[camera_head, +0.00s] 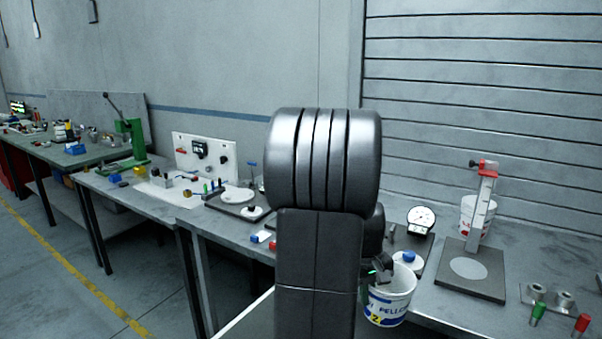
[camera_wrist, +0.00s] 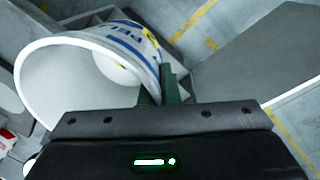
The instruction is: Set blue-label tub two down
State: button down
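The blue-label tub two (camera_head: 392,308) is a white bucket with blue lettering and a "2" on a yellow patch. In the head view it is upright, right of my arm, overlapping the bench's front edge. My gripper (camera_head: 382,268) is at its rim, partly hidden by my arm. In the wrist view the tub (camera_wrist: 75,85) fills the upper left, its open mouth showing. My gripper's dark green fingers (camera_wrist: 160,88) straddle the tub's wall, one inside and one outside. Its base is hidden in the wrist view, and I cannot tell whether anything supports it.
The grey bench (camera_head: 440,300) holds a dial gauge (camera_head: 421,219), a blue-topped round piece (camera_head: 408,258), a stand with a red clamp (camera_head: 482,215), and another white tub (camera_head: 466,212) behind it. Green and red handled tools (camera_head: 538,313) lie front right. Some bench surface is bare.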

jog(key=w+a+f+m, duration=0.1)
jog(key=w+a+f, duration=0.2)
jog(key=a+f, duration=0.5)
jog(key=w+a+f+m, duration=0.2)
jog(key=a+f, duration=0.5)
jog(key=f, duration=0.5)
jog(key=shift+w+a, duration=0.35)
jog(key=shift+w, duration=0.35)
